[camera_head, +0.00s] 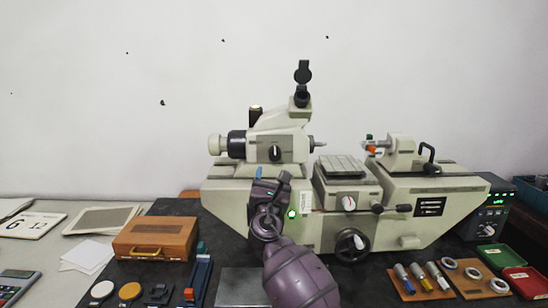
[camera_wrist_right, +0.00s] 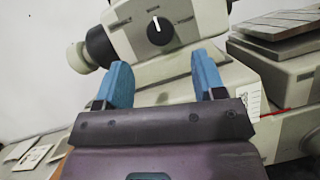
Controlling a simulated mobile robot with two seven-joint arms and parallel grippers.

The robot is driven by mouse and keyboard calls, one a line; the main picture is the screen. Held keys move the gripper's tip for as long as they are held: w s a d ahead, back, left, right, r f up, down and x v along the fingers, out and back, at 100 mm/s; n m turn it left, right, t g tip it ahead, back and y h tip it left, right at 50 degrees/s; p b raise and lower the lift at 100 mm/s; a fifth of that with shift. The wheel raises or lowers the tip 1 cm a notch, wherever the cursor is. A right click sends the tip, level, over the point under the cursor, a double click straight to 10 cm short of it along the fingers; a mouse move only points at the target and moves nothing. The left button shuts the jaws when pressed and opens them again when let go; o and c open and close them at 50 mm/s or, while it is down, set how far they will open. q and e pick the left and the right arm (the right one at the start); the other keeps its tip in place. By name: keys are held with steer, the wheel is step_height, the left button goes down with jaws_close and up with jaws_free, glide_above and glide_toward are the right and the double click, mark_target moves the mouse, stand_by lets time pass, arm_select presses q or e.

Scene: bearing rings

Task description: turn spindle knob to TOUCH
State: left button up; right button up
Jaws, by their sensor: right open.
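A black knob (camera_head: 275,154) with a white pointer line is on the front of the cream machine's headstock (camera_head: 299,146), at the upper left of the machine. The knob also shows at the top of the right wrist view (camera_wrist_right: 159,31), its white line close to upright. No lettering around it is readable, so I cannot tell which position is TOUCH. My right gripper (camera_wrist_right: 163,82) has two blue fingers spread apart with nothing between them. In the head view the right gripper (camera_head: 270,175) is just below the knob, apart from it. My left gripper is not in view.
A wooden box (camera_head: 156,238) stands at left. Rings (camera_head: 473,273) and cylinders lie on wooden boards at right, beside green and red trays (camera_head: 524,279).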

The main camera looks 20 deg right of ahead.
mark_target(275, 156)
steer(key=x, duration=0.8)
steer(key=c, duration=0.9)
